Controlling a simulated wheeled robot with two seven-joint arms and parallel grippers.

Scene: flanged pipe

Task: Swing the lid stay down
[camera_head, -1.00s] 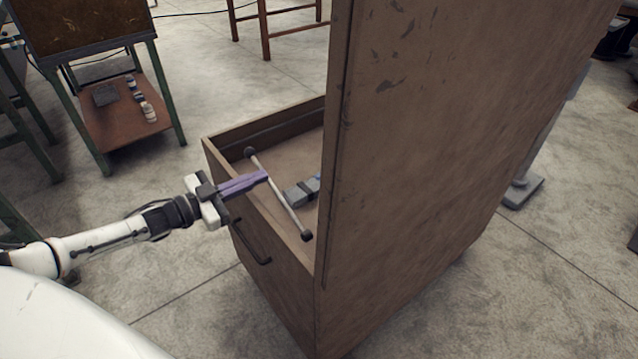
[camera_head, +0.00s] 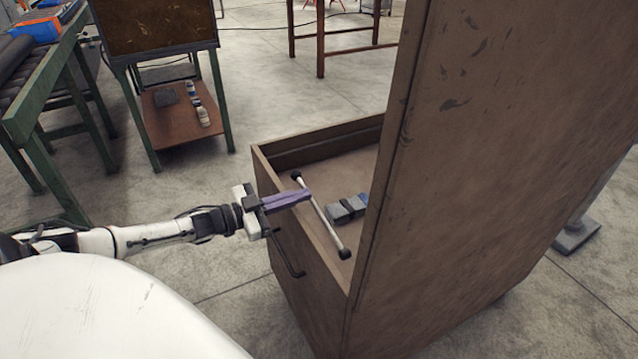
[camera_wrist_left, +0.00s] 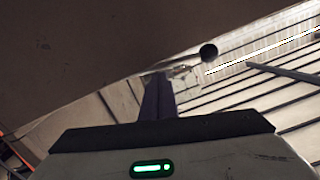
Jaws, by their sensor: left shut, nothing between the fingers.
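The lid stay (camera_head: 321,218) is a thin pale rod with black ends. It lies slanted along the near left side of the open brown chest (camera_head: 312,265), its lower end near the foot of the raised lid (camera_head: 500,160). My left gripper (camera_head: 310,194) has its purple fingers shut and empty, with the tips at the upper part of the rod. I cannot tell whether they touch it. In the left wrist view the shut fingers (camera_wrist_left: 157,98) point toward the brown lid (camera_wrist_left: 90,60), and a black round knob (camera_wrist_left: 208,51) shows beyond them. My right gripper is out of view.
A black handle (camera_head: 288,258) sticks out from the chest's front below my gripper. Grey blocks (camera_head: 346,208) lie inside the chest. A green-legged stand (camera_head: 170,125) with bottles is behind at left. The raised lid hides part of the chest's inside.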

